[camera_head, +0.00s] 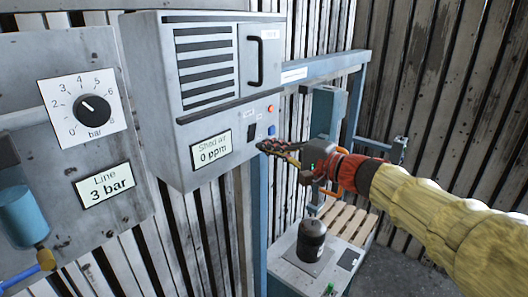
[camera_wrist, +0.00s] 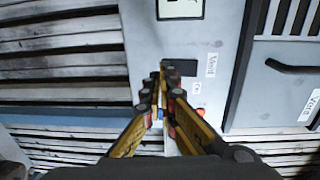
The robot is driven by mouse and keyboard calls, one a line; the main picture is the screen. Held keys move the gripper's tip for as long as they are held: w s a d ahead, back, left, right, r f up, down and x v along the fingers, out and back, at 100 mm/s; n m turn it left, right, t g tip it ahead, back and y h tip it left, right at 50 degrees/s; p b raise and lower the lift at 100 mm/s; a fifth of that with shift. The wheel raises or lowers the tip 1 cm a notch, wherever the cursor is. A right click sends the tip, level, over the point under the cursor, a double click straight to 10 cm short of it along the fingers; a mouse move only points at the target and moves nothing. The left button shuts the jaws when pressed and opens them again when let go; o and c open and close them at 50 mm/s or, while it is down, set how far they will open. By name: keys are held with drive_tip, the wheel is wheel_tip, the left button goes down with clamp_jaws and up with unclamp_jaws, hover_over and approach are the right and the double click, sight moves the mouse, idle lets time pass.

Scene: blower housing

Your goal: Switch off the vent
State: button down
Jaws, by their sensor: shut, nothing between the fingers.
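The vent housing (camera_head: 195,112) is a grey wall box with a louvred grille, in the upper middle of the head view. Its black switch (camera_head: 252,131) sits low on the front, and its on or off position is too small to tell. My gripper (camera_head: 263,146) is shut and empty, just below and right of the switch. In the wrist view its fingertips (camera_wrist: 164,72) overlap the switch's edge; contact cannot be told.
An orange-red light (camera_head: 270,108) and a blue button (camera_head: 271,130) sit right of the switch. A "Shed air 0 ppm" display (camera_head: 211,150) is to its left. A door handle (camera_head: 256,61) is above. A pressure dial (camera_head: 93,109) is far left, a dark canister (camera_head: 312,240) below.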

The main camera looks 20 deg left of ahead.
drive_tip(key=f+b+v, duration=0.1)
drive_tip(key=f+v, duration=0.1)
drive_tip(key=v, duration=0.8)
drive_tip(key=shift+d+f+b, duration=0.3)
drive_tip(key=shift+d+b, duration=0.1)
drive_tip(key=shift+d, duration=0.1)
drive_tip(key=shift+s, duration=0.2)
drive_tip(key=s+d+f+g+h, duration=0.1)
drive_tip(key=s+d+f+h, duration=0.15)
drive_tip(key=f, duration=0.35)
drive_tip(key=s+d+f+n+g+h+b, duration=0.1)
drive_tip(key=s+f+h, duration=0.15)
drive_tip(key=f, duration=0.35)
drive_tip(key=s+d+f+g+h, duration=0.1)
drive_tip(key=s+d+f, duration=0.1)
drive_tip(key=s+f, duration=0.3)
drive_tip(key=s+d+f+n+t+h+b, duration=0.1)
drive_tip(key=s+d+f+h+b, duration=0.4)
drive_tip(key=s+d+f, duration=0.3)
drive_tip(key=s+d+f+n+h+b, duration=0.2)
drive_tip(key=s+d+f+h+b, duration=0.2)
drive_tip(key=s+d+f, duration=0.5)
drive_tip(key=shift+d+f+n+t+h+b, duration=0.35)
drive_tip(key=shift+d+b, duration=0.8)
drive_tip(key=shift+d, duration=1.3)
